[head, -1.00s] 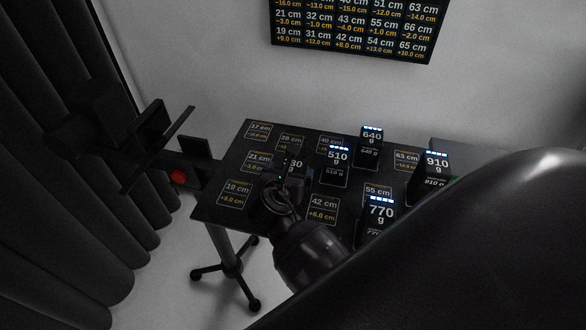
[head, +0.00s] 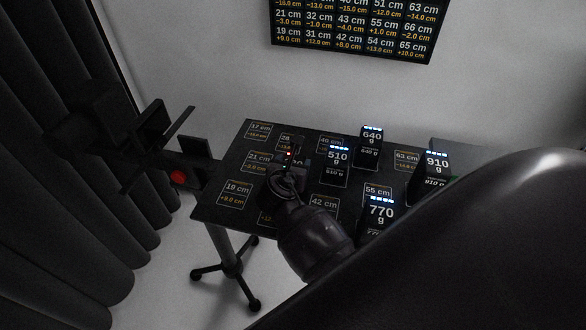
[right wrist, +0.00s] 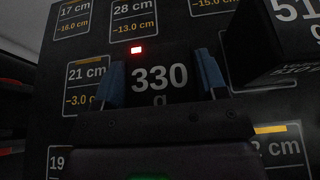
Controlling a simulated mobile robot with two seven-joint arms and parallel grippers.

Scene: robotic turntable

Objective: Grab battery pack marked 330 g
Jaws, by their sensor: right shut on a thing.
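The battery pack marked 330 g (right wrist: 160,80) is a dark block with white figures and a lit red light, between the two blue-padded fingers of my right gripper (right wrist: 161,84) in the right wrist view. My right gripper (head: 290,172) is shut on it over the table. In the head view the gripper hides most of the pack; whether it touches the table I cannot tell. My left gripper (head: 178,142) is at the left, beyond the table's left edge, dark and seen edge-on; its opening is unclear.
The black table (head: 222,203) has printed cm labels. Other packs stand on it: 510 g (head: 337,162), 640 g (head: 371,140), 770 g (head: 380,212) and 910 g (head: 436,165). The 510 g pack is close to the right of my right gripper. A number board (head: 354,28) hangs on the wall.

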